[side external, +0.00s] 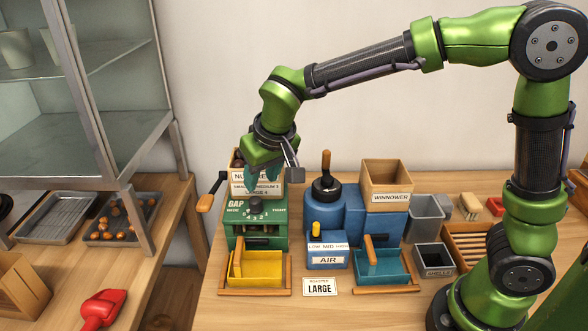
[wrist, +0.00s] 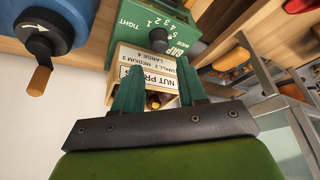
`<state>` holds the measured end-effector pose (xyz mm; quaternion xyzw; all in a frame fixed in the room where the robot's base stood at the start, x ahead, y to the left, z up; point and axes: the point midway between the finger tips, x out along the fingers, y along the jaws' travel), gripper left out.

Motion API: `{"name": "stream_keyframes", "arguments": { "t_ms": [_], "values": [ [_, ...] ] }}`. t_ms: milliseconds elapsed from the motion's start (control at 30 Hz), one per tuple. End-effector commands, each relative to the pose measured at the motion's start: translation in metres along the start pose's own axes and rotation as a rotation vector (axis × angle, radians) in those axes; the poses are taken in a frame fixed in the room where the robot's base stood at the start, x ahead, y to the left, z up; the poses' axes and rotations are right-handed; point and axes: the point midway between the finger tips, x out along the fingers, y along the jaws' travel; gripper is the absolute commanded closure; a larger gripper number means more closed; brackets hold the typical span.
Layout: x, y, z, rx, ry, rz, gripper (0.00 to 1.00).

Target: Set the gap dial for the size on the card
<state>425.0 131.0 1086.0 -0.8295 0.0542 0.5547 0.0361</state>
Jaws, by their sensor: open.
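The size card (side external: 320,288) lies at the table's front and reads LARGE. The green nut press (side external: 272,237) has a gap dial (side external: 255,204) on its top, marked WIDE to TIGHT with numbers 1 to 5. The black dial knob also shows in the wrist view (wrist: 167,38); which number it points to I cannot tell. The hopper label (wrist: 150,65) reads small 2, medium 3, large 4. My gripper (side external: 264,180) is open and empty, pointing down in front of the hopper, above the dial and apart from it. Its two green fingers (wrist: 160,72) frame the hopper.
A crank handle (side external: 207,198) sticks out left of the press. A yellow tray (side external: 257,269) sits in front. The blue winnower (side external: 375,222) with its AIR box (side external: 327,257) and a teal tray (side external: 382,268) stand to the right. A glass-fronted cabinet (side external: 100,100) is at left.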

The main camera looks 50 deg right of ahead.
Motion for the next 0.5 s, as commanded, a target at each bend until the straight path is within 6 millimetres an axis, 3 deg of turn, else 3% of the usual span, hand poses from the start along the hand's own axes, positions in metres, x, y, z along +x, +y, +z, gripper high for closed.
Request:
{"name": "stream_keyframes", "arguments": {
  "t_ms": [200,500],
  "values": [
    [0.047,0.001,0.0,0.001,-0.004,0.003,0.59],
    [0.078,0.001,0.0,0.001,0.0,0.0,0.59]
  ]
}}
